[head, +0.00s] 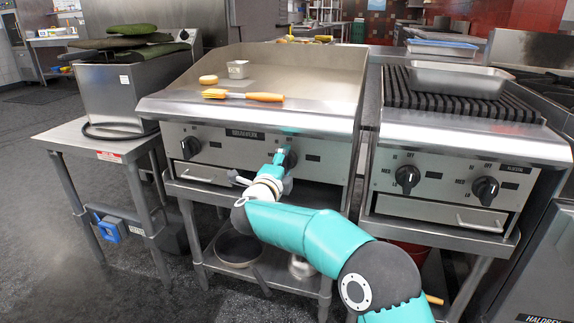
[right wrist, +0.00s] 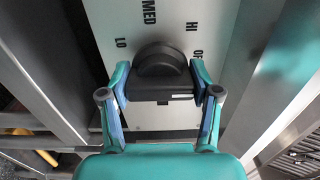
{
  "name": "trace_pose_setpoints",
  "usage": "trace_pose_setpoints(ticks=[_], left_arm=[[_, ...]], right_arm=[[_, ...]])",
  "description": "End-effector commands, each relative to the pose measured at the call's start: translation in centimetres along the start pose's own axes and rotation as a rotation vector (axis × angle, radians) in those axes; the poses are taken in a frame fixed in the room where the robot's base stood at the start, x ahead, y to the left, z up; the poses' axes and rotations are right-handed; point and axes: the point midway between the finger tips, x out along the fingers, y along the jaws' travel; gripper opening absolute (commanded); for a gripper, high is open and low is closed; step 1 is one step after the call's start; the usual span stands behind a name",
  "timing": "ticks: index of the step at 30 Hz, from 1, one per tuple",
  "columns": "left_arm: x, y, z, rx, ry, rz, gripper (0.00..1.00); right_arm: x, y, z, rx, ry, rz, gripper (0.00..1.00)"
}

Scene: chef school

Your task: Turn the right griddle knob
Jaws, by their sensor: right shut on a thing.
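The griddle (head: 309,122) stands in the middle of the head view. Its left knob (head: 190,147) is black and round. Its right knob (head: 291,158) is mostly hidden behind my gripper in the head view. My right gripper (head: 276,160) reaches the griddle's front panel there. In the right wrist view, its two fingers (right wrist: 163,98) are shut on the black knob (right wrist: 160,68), one on each side. The panel around it shows LO, MED, HI and part of OFF. My left gripper is not in view.
To the right is a grill with a metal tray (head: 458,79) and two black knobs (head: 407,178). A side table (head: 85,139) stands at left.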

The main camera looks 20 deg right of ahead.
Motion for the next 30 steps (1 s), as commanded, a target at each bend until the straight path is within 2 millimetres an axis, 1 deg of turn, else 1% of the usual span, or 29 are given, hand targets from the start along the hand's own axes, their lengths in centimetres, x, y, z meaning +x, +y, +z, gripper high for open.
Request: trace_pose_setpoints(ticks=[1,5,6,10,11,20,23,26,29,30], left_arm=[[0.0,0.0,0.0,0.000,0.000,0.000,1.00],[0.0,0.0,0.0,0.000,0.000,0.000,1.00],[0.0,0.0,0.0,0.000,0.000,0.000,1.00],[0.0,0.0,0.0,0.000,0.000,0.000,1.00],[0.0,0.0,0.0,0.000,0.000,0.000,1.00],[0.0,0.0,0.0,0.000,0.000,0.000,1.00],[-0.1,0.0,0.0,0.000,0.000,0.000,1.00],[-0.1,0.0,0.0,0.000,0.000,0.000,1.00],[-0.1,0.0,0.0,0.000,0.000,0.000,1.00],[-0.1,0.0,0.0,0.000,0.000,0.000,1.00]], right_arm=[[0.2,0.6,-0.5,0.000,0.014,0.011,0.28],[0.2,0.6,-0.5,0.000,0.014,0.011,0.28],[0.2,0.6,-0.5,-0.001,0.014,0.011,0.64],[0.1,0.6,-0.4,-0.001,0.011,0.010,0.86],[0.1,0.5,-0.3,-0.001,0.010,0.010,0.88],[0.0,0.2,-0.1,0.000,0.004,0.006,0.88],[-0.3,0.2,0.0,0.000,0.002,0.006,0.88],[-1.1,0.2,0.0,-0.002,0.002,0.006,0.88],[-2.5,0.1,0.0,-0.001,0.001,0.005,0.88],[-3.3,0.2,0.1,-0.002,-0.001,0.006,0.88]])
